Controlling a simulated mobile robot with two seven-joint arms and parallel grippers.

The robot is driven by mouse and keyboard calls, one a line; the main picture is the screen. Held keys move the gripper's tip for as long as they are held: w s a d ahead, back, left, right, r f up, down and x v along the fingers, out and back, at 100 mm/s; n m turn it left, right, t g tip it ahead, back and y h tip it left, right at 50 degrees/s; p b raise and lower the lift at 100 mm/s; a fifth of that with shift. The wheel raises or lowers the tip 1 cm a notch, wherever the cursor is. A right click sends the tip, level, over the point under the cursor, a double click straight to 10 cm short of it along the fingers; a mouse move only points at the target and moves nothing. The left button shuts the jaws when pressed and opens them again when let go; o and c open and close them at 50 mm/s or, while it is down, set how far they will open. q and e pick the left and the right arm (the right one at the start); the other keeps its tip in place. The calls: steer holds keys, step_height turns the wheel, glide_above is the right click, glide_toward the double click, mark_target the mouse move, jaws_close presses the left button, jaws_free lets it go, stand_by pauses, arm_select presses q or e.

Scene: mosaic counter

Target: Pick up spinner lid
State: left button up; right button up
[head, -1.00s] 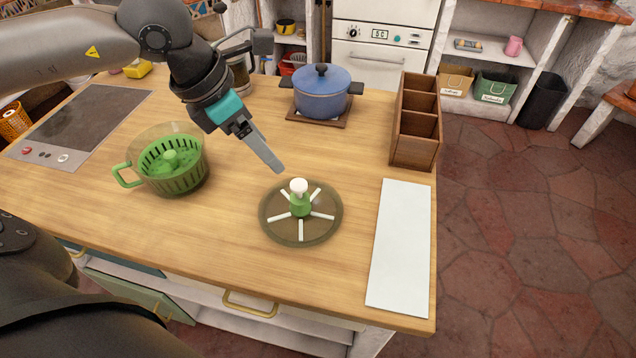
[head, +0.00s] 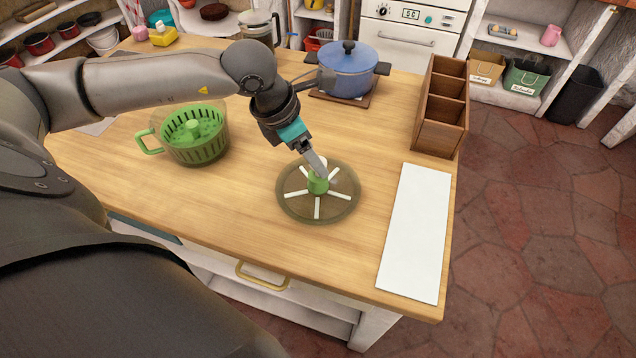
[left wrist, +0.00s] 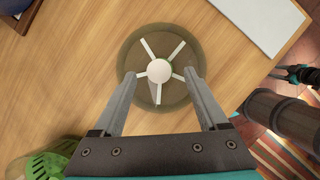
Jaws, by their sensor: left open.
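The spinner lid (head: 291,203) is a round, see-through brownish disc with white spokes and a green post with a white knob. It lies flat on the wooden counter, and it also shows in the left wrist view (left wrist: 146,98). My left gripper (head: 321,172) is over the lid's centre. In the left wrist view its two fingers (left wrist: 160,76) are apart, one on each side of the white knob, with nothing held. In the head view a finger partly hides the knob and post. I cannot tell whether the fingers touch it.
A clear bowl with a green basket (head: 196,137) stands left of the lid. A blue pot (head: 347,72) on a trivet and a wooden divided box (head: 441,105) stand behind. A white board (head: 414,232) lies to the right. The counter in front of the lid is clear.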

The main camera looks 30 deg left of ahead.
mark_target(318, 182)
arm_select(q)
steer(key=x, duration=0.3)
steer(key=shift+w+f, duration=0.15)
steer(key=shift+f, duration=0.2)
jaws_close()
stand_by(1.1)
